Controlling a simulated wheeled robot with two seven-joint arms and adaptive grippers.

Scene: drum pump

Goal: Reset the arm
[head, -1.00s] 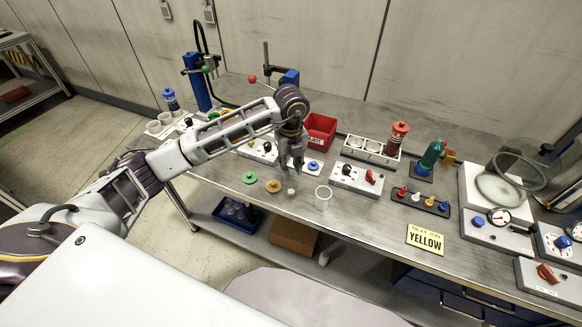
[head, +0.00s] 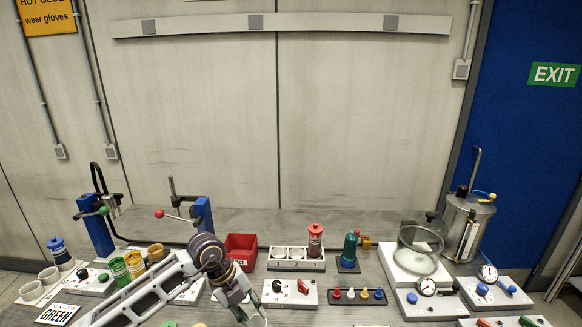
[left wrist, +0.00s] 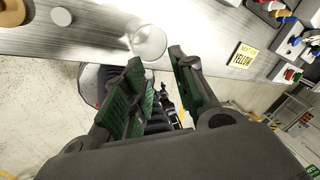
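My left arm (head: 150,288) reaches in from the lower left in the head view, over the bench. Its gripper (head: 252,318) points down at the bottom edge, where its tips are partly cut off. In the left wrist view the gripper's (left wrist: 160,88) two green-padded fingers stand apart with nothing between them. A clear round cup (left wrist: 147,40) stands on the bench beyond the fingers, apart from them. A small white piece (left wrist: 60,16) and a yellow-brown disc (left wrist: 12,12) lie to its left. My right gripper is not in view.
The bench holds a red bin (head: 241,250), a white holder (head: 296,263) with a red-capped bottle (head: 315,240), a green bottle (head: 350,248), a switch box (head: 290,293) and a metal drum (head: 468,228). A yellow card (left wrist: 243,55) lies near the front edge.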

